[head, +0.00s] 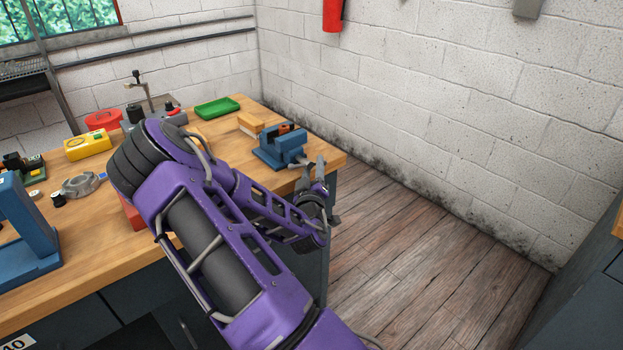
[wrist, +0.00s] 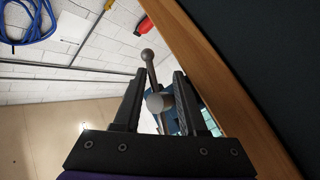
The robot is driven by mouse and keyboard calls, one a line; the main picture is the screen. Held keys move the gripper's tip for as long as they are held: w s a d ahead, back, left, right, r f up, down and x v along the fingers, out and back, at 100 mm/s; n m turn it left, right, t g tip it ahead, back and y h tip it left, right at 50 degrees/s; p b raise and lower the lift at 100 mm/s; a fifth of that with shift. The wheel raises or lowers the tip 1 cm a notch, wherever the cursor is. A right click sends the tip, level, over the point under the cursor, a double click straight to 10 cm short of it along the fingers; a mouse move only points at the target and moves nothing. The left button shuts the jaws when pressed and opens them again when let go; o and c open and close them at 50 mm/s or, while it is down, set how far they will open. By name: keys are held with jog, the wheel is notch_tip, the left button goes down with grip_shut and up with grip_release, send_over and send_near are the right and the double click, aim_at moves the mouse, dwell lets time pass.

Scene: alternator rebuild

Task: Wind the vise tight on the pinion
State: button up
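The blue vise (head: 281,153) stands at the right end of the wooden bench. A small dark and orange-brown thing (head: 287,128) shows at its jaws; I cannot tell whether it is the pinion. My gripper (head: 314,173) is just off the bench end, at the vise's handle side. In the wrist view, the grey vise handle (wrist: 151,71) with a ball end and the round screw end (wrist: 158,103) lie between the fingers of my gripper (wrist: 159,76). The fingers are apart, with no clear grip on the handle. The jaws are hidden in the wrist view.
The bench (head: 103,226) carries a wooden block (head: 250,124), a green tray (head: 217,107), a yellow box (head: 88,145) and a blue frame (head: 25,235). A white block wall (head: 440,95) stands behind. The wooden floor (head: 430,262) right of the bench is clear.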

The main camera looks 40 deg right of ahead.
jog(key=p+v, duration=0.5)
jog(key=v, duration=1.2)
jog(key=shift+a+p, duration=0.15)
jog(key=shift+p, duration=0.25)
